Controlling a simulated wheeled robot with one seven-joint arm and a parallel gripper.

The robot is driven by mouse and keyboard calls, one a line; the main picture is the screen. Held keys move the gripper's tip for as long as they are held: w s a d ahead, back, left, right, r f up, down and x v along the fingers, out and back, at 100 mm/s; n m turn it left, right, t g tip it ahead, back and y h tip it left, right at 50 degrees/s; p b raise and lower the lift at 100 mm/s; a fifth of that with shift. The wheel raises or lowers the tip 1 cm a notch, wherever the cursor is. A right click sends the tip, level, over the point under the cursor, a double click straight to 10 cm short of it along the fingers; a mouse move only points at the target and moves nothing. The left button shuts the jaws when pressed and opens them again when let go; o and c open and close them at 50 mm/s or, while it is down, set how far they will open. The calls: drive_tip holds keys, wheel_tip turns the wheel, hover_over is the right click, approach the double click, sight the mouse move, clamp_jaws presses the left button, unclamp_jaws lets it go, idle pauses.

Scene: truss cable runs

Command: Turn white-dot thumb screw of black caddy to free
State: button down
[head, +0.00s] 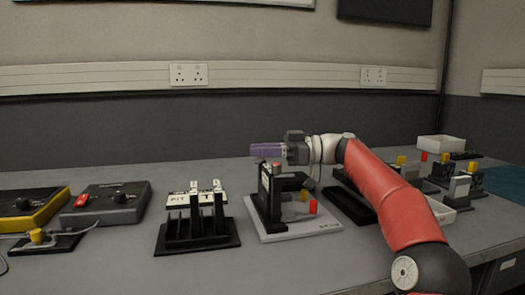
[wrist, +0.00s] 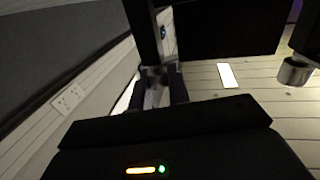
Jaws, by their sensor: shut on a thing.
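In the wrist view, my gripper (wrist: 160,88) has its two dark fingers closed around a small grey metallic piece (wrist: 156,95), which looks like the thumb screw. No white dot shows on it. A black upright bar and a wide black panel (wrist: 225,28), which look like parts of the black caddy, rise just beyond the fingers. A second grey cylinder (wrist: 295,70) stands apart at the right. In the head view, my arm reaches left over a black upright frame (head: 268,205) on a light grey base. A purple piece (head: 268,149) shows at the arm's end.
A black rack (head: 197,238) with white labels stands left of the frame. A grey control box (head: 112,204) and a yellow one (head: 28,207) are farther left. Red and yellow knobs and a white bin (head: 440,147) are on the right.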

drive_tip(key=shift+f+m+t+b, duration=0.55)
drive_tip(key=shift+t+b, duration=0.35)
drive_tip(key=shift+b, duration=1.2)
drive_tip(key=m+t+b, duration=0.2)
drive_tip(key=t+b, duration=0.1)
drive_tip(key=b, duration=0.1)
drive_tip(key=shift+r, duration=0.1)
drive_tip(key=shift+r+m+t+h+b, duration=0.25)
drive_tip(key=shift+m+t+h+b, duration=0.35)
drive_tip(key=shift+t+b, duration=0.55)
drive_tip(key=shift+r, duration=0.1)
drive_tip(key=c, duration=1.4)
unclamp_jaws()
drive_tip(key=shift+r, duration=0.1)
